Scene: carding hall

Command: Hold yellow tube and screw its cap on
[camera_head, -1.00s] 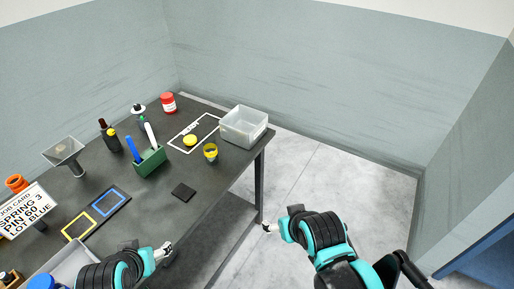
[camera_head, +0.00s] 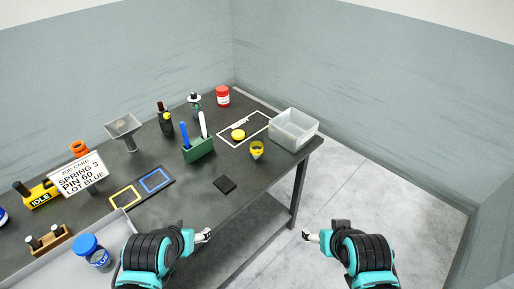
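The yellow tube (camera_head: 257,150) is a short, open-topped yellow cup shape standing upright on the dark table, left of the clear bin. A flat round yellow cap (camera_head: 238,134) lies apart from it, up and to the left, inside a white outlined rectangle. My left gripper (camera_head: 205,236) is in front of the table's near edge, well short of the tube. My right gripper (camera_head: 308,235) is over the floor right of the table. Both look empty; their fingertips are too small to tell open from shut.
A clear bin (camera_head: 294,129) stands at the table's right corner. Floor on the right is clear.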

